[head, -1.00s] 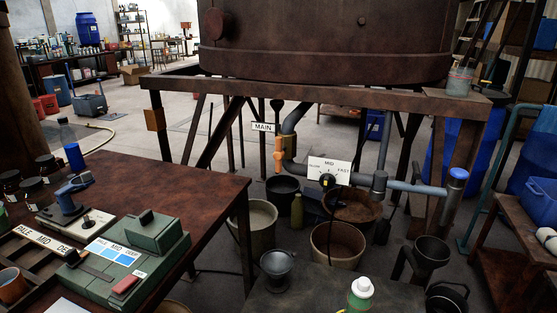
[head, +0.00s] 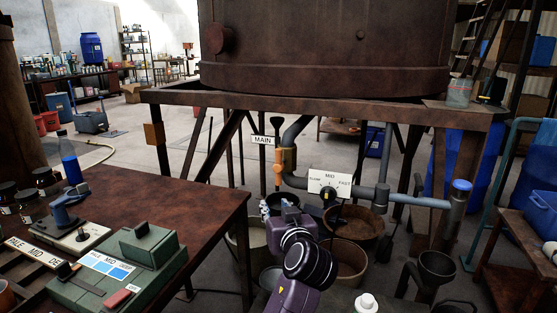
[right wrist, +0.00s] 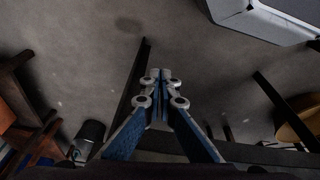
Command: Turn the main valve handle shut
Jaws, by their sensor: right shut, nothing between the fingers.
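The main valve is on the grey pipe under the big rusty vat, beside the white MAIN label (head: 262,140). Its orange handle (head: 278,158) stands upright along the pipe in the head view. My right gripper (right wrist: 160,76) is shut and empty in the right wrist view, over grey floor.
A steel frame beam (head: 330,98) crosses above. Buckets (head: 350,225) stand below. The brown table (head: 205,205) at left holds a green box (head: 120,270).

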